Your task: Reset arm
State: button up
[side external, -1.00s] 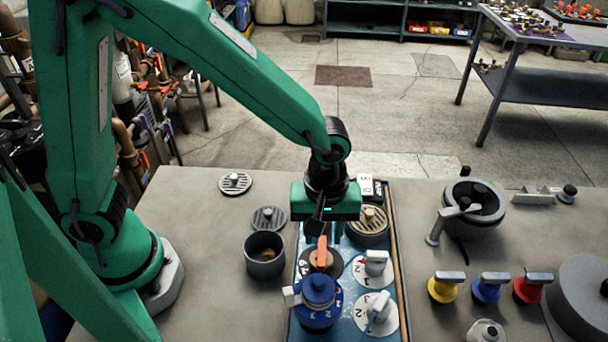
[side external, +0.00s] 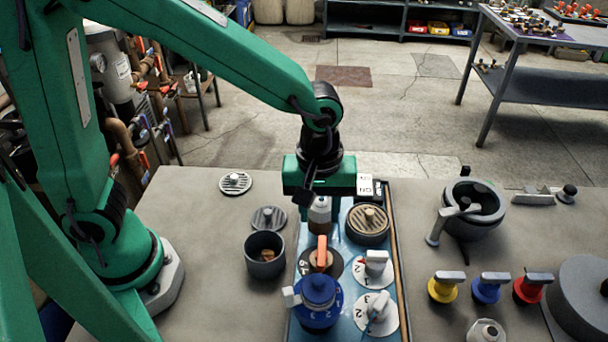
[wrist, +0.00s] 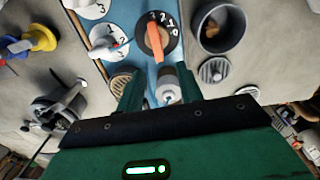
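My gripper (side external: 320,197) hangs over the back of the blue panel (side external: 347,245). In the wrist view its two fingers (wrist: 160,84) are apart, with nothing clasped. A pale grey cylinder (side external: 320,212) stands below it on the panel; it also shows between the fingers in the wrist view (wrist: 168,92), and I see no contact. In front of it is a dial with an orange handle (side external: 321,251). White numbered dials (side external: 374,268) sit to the right. A blue valve (side external: 318,302) stands at the panel's front.
A dark cup (side external: 265,256) and two round grates (side external: 236,183) are left of the panel. A slotted round cap (side external: 368,224) is right of the gripper. A grey pot-like part (side external: 474,208) and yellow, blue and red knobs (side external: 492,288) stand on the right. The left bench top has free room.

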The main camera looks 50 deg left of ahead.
jog(key=s+a+r+m+t, duration=0.1)
jog(key=s+a+r+m, duration=0.1)
jog(key=a, duration=0.4)
jog(key=s+a+r+m+t, duration=0.2)
jog(key=s+a+r+m, duration=0.1)
jog(key=a+r+m, duration=0.1)
jog(key=s+a+r+m+t, duration=0.2)
jog(key=a+r, duration=0.3)
jog(key=a, duration=0.3)
jog(key=shift+s+a+r+m, duration=0.25)
jog(key=shift+s+m, duration=0.15)
jog(key=shift+m, duration=0.2)
dwell(0.6)
